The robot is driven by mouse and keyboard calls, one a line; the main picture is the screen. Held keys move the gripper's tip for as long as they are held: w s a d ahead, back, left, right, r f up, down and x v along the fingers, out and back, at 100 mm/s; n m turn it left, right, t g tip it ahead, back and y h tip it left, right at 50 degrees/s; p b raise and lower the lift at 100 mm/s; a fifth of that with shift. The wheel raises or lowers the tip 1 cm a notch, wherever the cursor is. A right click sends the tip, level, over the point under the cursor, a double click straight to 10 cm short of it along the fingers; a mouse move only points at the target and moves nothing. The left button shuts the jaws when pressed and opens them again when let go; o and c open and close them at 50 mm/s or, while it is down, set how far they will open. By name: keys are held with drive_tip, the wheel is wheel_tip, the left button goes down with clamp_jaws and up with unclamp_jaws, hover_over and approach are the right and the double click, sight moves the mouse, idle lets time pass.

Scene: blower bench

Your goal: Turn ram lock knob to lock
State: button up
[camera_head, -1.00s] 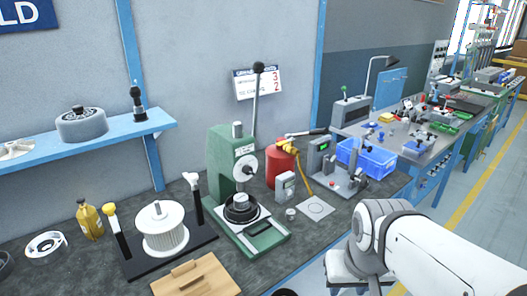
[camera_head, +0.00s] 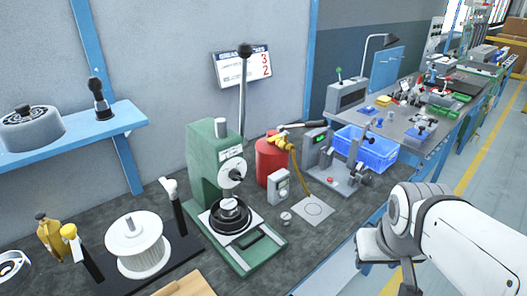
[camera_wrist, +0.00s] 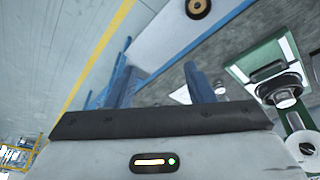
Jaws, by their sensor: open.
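The green arbor press (camera_head: 208,168) stands on the dark bench with its long lever pointing up. A round white dial-like part with a small dark centre, perhaps the ram lock knob (camera_head: 231,173), is on its front. The wrist view shows a white round part with a black mark (camera_wrist: 308,147) at the right edge, by the green press base (camera_wrist: 250,66). My gripper (camera_wrist: 160,58) is open and empty, its two blue fingers apart. It is away from the press, touching nothing that I can see. The head view does not show the fingertips clearly.
A winding spool (camera_head: 137,245) stands left of the press. A red canister (camera_head: 270,160), a grey meter (camera_head: 279,188) and a small test stand (camera_head: 345,175) are to its right. A blue bin (camera_head: 366,148) sits farther right. Open floor lies beyond the bench edge.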

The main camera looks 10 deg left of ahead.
sight(240, 179)
drive_tip(key=w+a+f+n+t+y+b, duration=0.1)
drive_tip(key=w+a+n+t+b, duration=0.3)
drive_tip(key=w, duration=0.3)
drive_tip(key=w+a+n+t+y+b, duration=0.1)
drive_tip(key=w+a+n+t+b, duration=0.1)
drive_tip(key=w+n+t+b, duration=0.35)
drive_tip(key=a+r+n+g+y+b, duration=0.25)
drive_tip(key=a+n+y+b, duration=0.85)
drive_tip(key=a+n, duration=0.7)
drive_tip(key=shift+m+t+y, duration=0.25)
drive_tip(key=shift+t+y, duration=0.25)
drive_tip(key=shift+y, duration=0.1)
drive_tip(key=x, duration=0.8)
drive_tip(key=shift+a+r, duration=0.15)
